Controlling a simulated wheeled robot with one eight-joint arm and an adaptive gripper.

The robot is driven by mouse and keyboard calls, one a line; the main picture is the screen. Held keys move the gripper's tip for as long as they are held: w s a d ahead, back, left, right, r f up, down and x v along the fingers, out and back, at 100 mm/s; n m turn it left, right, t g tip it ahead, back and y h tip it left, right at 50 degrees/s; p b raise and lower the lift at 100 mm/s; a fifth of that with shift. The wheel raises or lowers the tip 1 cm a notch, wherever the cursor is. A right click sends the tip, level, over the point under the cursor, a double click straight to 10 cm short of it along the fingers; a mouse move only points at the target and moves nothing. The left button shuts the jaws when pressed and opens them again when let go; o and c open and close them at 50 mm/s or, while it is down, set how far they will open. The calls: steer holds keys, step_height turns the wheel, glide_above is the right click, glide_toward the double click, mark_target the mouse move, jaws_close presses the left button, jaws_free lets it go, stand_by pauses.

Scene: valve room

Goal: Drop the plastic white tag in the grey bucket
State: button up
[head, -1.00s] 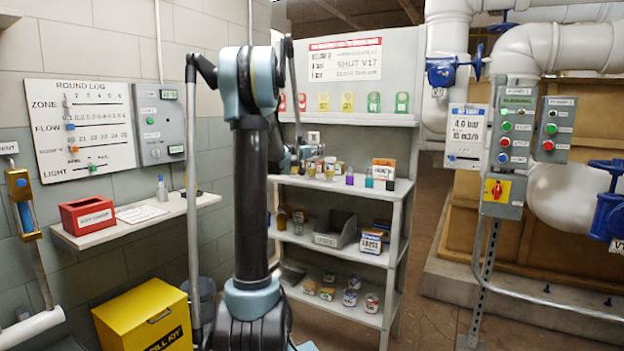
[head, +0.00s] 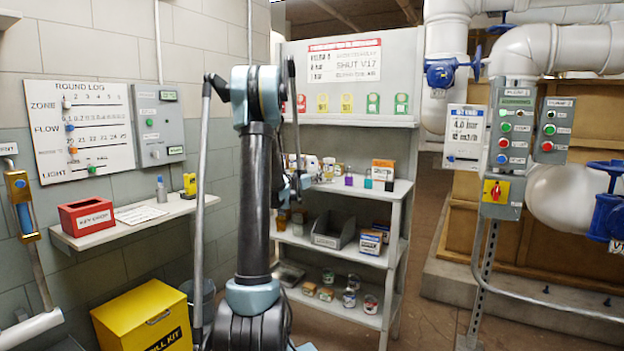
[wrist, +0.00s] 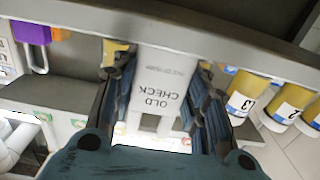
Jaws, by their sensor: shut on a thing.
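In the wrist view, my gripper (wrist: 160,100) is shut on a white plastic tag (wrist: 160,70), with one dark finger along each side. The tag reads "OLD CHECK", upside down in this view. In the head view, my gripper is mostly hidden behind my arm, near the front of the grey shelf unit, and I cannot make out the tag there. The grey bucket (head: 208,292) stands on the floor between the yellow spill kit box and my arm. My arm hides part of it.
The shelf unit (head: 400,190) holds jars, boxes, padlocks and a grey open bin (head: 334,230). A wall shelf (head: 130,228) with a red box (head: 87,216) is at the left, above the yellow spill kit box (head: 142,315). Brown floor is clear right of the shelves.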

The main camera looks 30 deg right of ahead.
steer(key=o, duration=1.1)
steer(key=shift+a, duration=0.1)
